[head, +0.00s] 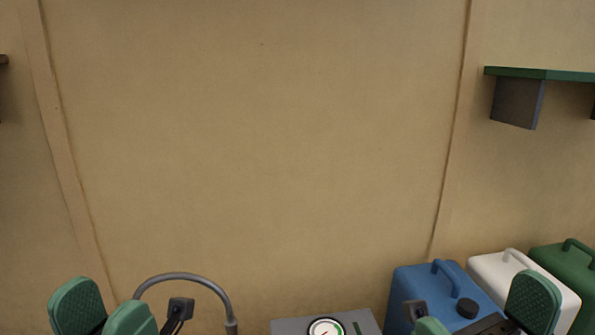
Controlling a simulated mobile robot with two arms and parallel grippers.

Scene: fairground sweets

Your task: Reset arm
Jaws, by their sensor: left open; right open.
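My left gripper (103,309) is at the bottom left, with its two green pads apart and nothing seen between them. My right gripper (482,313) is at the bottom right, with its green pads wider apart and no object held. It shows in front of the blue canister (408,284). Both arms are mostly cut off by the bottom edge of the head view.
A grey box with a round dial (326,328) stands at the bottom middle. A curved grey pipe (185,276) rises beside my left gripper. A white canister (490,265) and a green canister (565,262) stand at right, below a green shelf (545,74). The tan wall is bare.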

